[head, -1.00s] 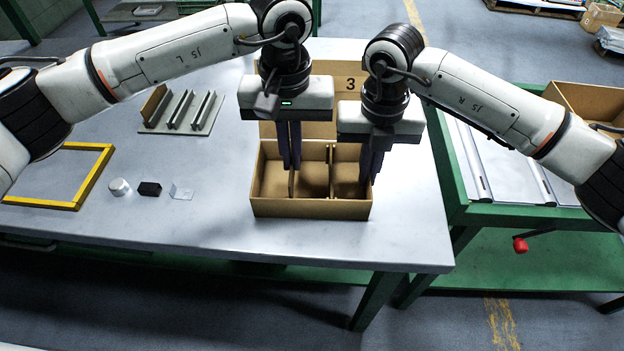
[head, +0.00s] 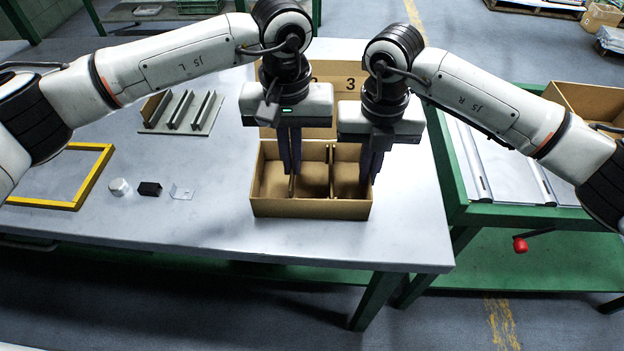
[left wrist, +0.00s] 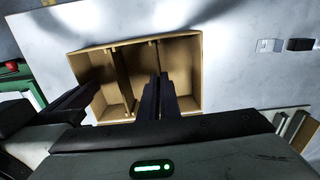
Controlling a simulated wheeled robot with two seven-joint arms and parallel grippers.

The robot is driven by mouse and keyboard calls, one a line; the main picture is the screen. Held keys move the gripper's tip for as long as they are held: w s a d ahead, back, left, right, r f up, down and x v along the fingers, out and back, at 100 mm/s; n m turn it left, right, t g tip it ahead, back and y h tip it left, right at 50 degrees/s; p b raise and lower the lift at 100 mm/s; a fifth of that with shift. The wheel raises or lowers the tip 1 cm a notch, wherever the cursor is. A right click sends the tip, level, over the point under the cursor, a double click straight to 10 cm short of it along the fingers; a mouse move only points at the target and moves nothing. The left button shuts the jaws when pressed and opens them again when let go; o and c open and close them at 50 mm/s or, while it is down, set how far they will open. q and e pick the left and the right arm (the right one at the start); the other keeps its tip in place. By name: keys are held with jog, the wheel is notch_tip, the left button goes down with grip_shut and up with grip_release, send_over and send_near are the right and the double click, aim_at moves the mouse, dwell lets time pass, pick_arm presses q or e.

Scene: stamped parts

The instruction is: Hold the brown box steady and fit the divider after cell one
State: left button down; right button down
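The brown box (head: 310,208) stands open on the table, with one divider (head: 331,165) upright between its middle and right cells. A second divider (head: 292,186) stands upright between the left and middle cells. My left gripper (head: 290,172) reaches down into the box with its fingers close together on that divider; in the left wrist view, this divider (left wrist: 155,58) runs between the fingertips (left wrist: 159,78). The fingers hide part of it, and its lower edge is hard to see. My right gripper (head: 371,180) is at the box's right wall, its fingers close together around the wall.
A grey rack (head: 180,127) with upright strips stands at the back left. A yellow frame (head: 92,180), a white cylinder (head: 119,187), a black block (head: 150,188) and a small metal bracket (head: 181,192) lie left of the box. The table front is clear.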

pick_arm(q)
jog(key=shift+f, duration=0.85)
dwell(1.0)
jog(key=c, duration=1.9)
grip_release()
notch_tip(320, 180, up, 12)
pick_arm(e)
jog(key=c, duration=1.9)
grip_release()
